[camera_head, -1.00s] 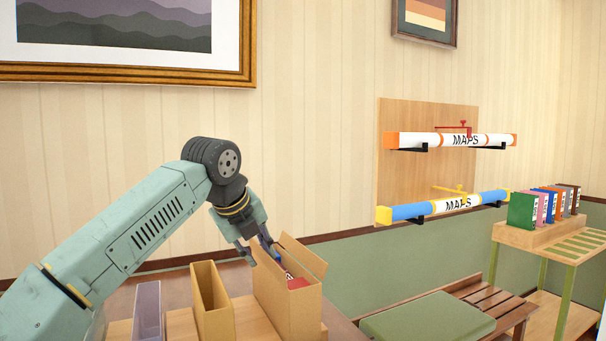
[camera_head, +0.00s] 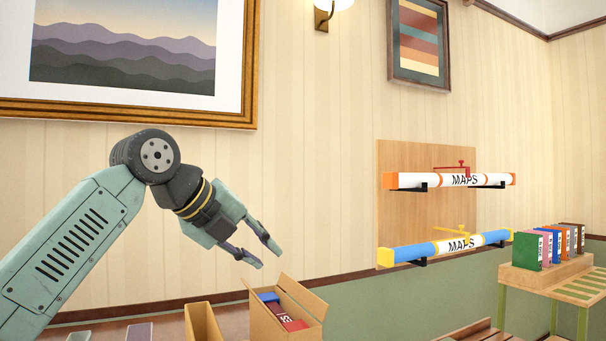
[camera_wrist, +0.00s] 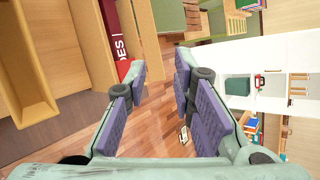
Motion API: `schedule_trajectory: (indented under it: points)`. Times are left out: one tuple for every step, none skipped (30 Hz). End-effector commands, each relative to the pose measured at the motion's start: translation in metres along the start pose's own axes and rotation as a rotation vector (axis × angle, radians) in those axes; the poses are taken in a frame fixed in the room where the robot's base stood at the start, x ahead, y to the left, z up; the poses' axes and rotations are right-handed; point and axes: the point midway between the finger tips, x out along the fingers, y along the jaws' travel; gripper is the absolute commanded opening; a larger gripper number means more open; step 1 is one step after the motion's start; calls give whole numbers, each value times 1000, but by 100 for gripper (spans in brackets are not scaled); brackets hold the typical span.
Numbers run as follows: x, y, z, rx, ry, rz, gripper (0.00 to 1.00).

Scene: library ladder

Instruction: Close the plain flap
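The cardboard box (camera_head: 265,325) stands at the bottom centre of the head view, open on top. A plain tan flap (camera_head: 303,294) stands up along its far right side; the flap's print, if any, cannot be seen. Red and blue book-like items (camera_head: 290,324) show inside. My gripper (camera_head: 268,258) is open and empty, above the box and apart from it. In the wrist view my gripper (camera_wrist: 160,66) has its fingers spread with nothing between them. A red item with white letters (camera_wrist: 119,35) and a tan panel (camera_wrist: 144,35) lie beyond the left finger.
An open, narrow tan holder (camera_head: 202,322) stands left of the box. Two map tubes (camera_head: 450,181) (camera_head: 445,246) hang on a wall board at right. A table with upright books (camera_head: 545,248) stands far right. The air around my gripper is clear.

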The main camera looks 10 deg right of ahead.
Motion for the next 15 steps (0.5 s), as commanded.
schedule_trajectory:
  points:
    - [0,-9,-5,20,11,-50,23]
    - [-1,-15,-8,33,15,-77,23]
    - [-2,-22,-11,48,20,-114,23]
    - [-3,-27,-14,59,24,-143,23]
    - [-5,-32,-17,71,28,-170,23]
    - [-7,-38,-20,85,31,-207,23]
    - [-9,-44,-23,96,34,-236,23]
    - [-11,-49,-26,107,37,-264,23]
    - [-14,-55,-29,120,40,-302,23]
    - [-16,-60,-32,131,41,-330,23]
    - [-19,-64,-35,140,44,-358,23]
    - [-23,-70,-38,152,45,-396,23]
    - [-26,-75,-41,163,45,-424,23]
    - [-30,-79,-44,171,46,-452,23]
    - [-35,-84,-47,181,46,-489,23]
